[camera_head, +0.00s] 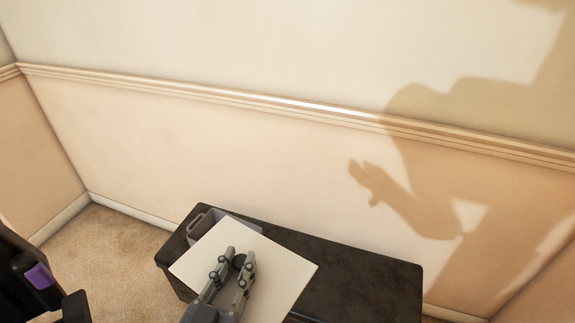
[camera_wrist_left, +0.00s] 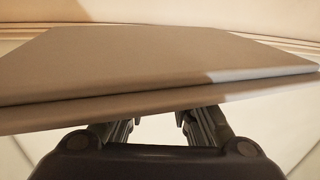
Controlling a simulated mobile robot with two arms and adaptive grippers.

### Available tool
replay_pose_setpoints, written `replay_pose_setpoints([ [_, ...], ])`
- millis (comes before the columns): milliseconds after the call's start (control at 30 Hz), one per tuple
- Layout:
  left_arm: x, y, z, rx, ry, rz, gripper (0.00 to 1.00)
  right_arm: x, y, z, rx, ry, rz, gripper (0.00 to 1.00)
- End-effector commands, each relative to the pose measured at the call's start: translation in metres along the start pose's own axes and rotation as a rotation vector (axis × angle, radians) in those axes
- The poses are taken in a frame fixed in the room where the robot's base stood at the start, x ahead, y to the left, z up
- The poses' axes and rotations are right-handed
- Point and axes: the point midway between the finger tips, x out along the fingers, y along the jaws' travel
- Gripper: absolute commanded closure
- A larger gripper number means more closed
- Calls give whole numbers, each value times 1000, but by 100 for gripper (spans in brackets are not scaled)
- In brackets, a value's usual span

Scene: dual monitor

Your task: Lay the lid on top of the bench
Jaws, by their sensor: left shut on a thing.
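The lid (camera_head: 285,274) is a pale, flat, square panel with a small dark knob (camera_head: 239,261) in the head view. My left gripper (camera_head: 242,258) comes from below and is shut on the lid at its knob. The lid is over the left part of the dark bench (camera_head: 370,280). In the wrist view the lid (camera_wrist_left: 150,60) fills the upper middle as a broad flat panel, with the gripper fingers (camera_wrist_left: 158,122) below its near edge. I cannot tell whether the lid touches anything below it. My right gripper is not in view.
A grey box (camera_head: 203,224) stands on the bench's left end, partly hidden under the lid. The right part of the bench top is bare. A beige wall (camera_head: 260,160) with a rail rises behind the bench. Carpet (camera_head: 110,245) shows at the left.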

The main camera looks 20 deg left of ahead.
Motion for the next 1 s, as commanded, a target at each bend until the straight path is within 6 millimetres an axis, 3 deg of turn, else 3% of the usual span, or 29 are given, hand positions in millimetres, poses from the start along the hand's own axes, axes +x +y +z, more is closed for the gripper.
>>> replay_pose_setpoints([
  [267,5,9,-4,2,4,60,100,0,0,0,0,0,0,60],
  [1000,40,83,-26,8,5,538,100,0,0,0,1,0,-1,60],
])
